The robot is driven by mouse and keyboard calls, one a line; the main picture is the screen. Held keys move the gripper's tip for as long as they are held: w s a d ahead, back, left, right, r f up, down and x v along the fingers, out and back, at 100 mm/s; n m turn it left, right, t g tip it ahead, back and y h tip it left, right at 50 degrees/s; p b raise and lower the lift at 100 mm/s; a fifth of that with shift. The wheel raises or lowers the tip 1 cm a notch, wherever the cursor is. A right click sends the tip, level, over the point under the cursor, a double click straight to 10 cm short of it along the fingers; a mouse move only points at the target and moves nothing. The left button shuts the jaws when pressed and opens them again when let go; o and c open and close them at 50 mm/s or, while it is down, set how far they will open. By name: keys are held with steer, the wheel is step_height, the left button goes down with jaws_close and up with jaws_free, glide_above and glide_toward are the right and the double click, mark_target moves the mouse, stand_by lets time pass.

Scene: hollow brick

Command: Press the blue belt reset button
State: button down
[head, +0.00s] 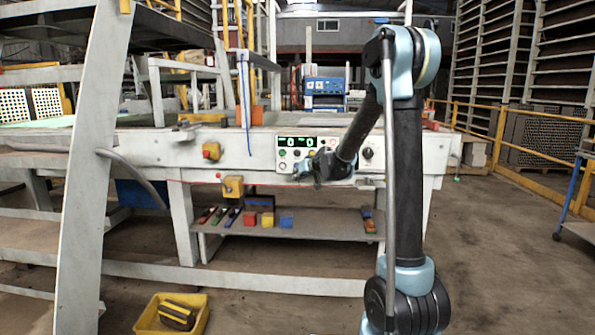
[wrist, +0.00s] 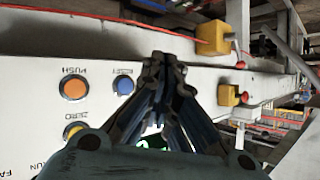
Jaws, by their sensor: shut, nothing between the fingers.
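The blue button (wrist: 123,86), with a label that looks like RESET, sits on the white control panel in the wrist view. My gripper (wrist: 160,62) is shut and empty, its fingertips just right of the blue button in that view. The tips look apart from the button; their distance from the panel is hard to tell. In the head view my gripper (head: 301,172) is in front of the lower part of the control panel (head: 283,141), and I cannot make out the blue button there.
An orange PUSH button (wrist: 74,88) is left of the blue one, with a yellow ZERO button (wrist: 73,130) below. Yellow boxes (wrist: 213,37) with red knobs stick out to the right. A shelf (head: 335,226) with coloured blocks runs below the panel. A yellow crate (head: 150,317) stands on the floor.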

steer(key=shift+w, duration=2.45)
steer(key=shift+w, duration=0.2)
steer(key=shift+w, duration=0.2)
steer(key=shift+w+d, duration=0.1)
steer(key=shift+w, duration=0.25)
steer(key=shift+s, duration=0.1)
stand_by(0.5)
steer(key=shift+s, duration=0.7)
steer(key=shift+s, duration=0.1)
steer(key=s, duration=0.4)
steer(key=shift+s, duration=0.4)
